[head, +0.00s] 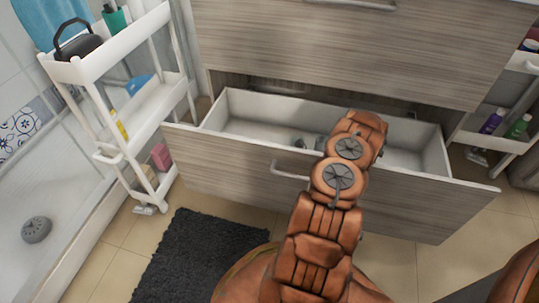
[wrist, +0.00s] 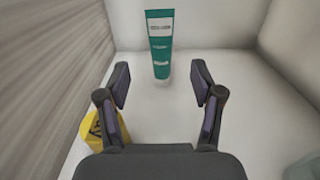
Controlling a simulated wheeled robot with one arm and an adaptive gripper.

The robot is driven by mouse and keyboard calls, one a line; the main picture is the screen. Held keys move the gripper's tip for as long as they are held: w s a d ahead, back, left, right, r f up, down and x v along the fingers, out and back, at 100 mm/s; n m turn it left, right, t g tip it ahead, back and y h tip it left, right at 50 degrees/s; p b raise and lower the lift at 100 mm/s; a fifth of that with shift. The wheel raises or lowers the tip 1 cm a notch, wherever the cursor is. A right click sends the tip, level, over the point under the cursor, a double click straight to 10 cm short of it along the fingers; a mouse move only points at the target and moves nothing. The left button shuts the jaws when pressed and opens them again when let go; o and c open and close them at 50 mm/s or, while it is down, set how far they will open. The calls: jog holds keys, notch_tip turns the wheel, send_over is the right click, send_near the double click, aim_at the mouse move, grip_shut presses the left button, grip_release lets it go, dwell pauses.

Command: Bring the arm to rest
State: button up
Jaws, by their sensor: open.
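My gripper (wrist: 161,90) is open and empty in the wrist view, low inside the open drawer. A green tube with a white label (wrist: 160,45) stands upright ahead of the fingertips, apart from them, near the drawer's end wall. A yellow item (wrist: 103,132) sits beside the left finger, partly hidden by it. In the head view my orange arm reaches into the open lower drawer (head: 181,149), and it hides most of my gripper there.
The drawer walls stand close on both sides. A white cart (head: 90,70) is at the left, and another shelf (head: 487,140) with bottles is at the right. A dark mat (head: 190,262) lies on the floor. An upper drawer front (head: 350,45) overhangs the open one.

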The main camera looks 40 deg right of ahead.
dwell(0.4)
jog(key=w+a+r+n+g+y+p, duration=0.1)
jog(key=a+r+n+g+p, duration=0.15)
jog(key=r, duration=0.45)
jog(key=w+a+r+n+g+p, duration=0.1)
jog(key=w+r+n+g+p, duration=0.1)
jog(key=r+n+p, duration=0.3)
jog(key=w+a+r+n+g+y+p, duration=0.1)
jog(key=a+r+g+p, duration=0.15)
jog(key=r, duration=0.55)
jog(key=s+a+r+n+g+p, duration=0.3)
jog(key=a+r+n+p, duration=0.15)
jog(key=a+r, duration=0.6)
jog(key=s+a+r+n+g+p, duration=0.2)
jog(key=a+r+n+g+p, duration=0.3)
jog(key=a+r, duration=0.55)
jog(key=s+a+r+n+g+h+p, duration=0.1)
jog(key=s+a+r+n+h+p, duration=0.15)
jog(key=s+a+r+p, duration=0.35)
jog(key=s+a+r+n+g+h+p, duration=0.2)
jog(key=s+r+n+p, duration=0.1)
jog(key=s+r, duration=0.55)
jog(key=s+d+r+n+h+p, duration=0.2)
jog(key=s+r+n+h+p, duration=0.4)
jog(key=s+r+p, duration=0.4)
jog(key=shift+s+d+r+t+h, duration=0.3)
jog(key=shift+s+r+t+h, duration=0.1)
jog(key=shift+s+r, duration=1.6)
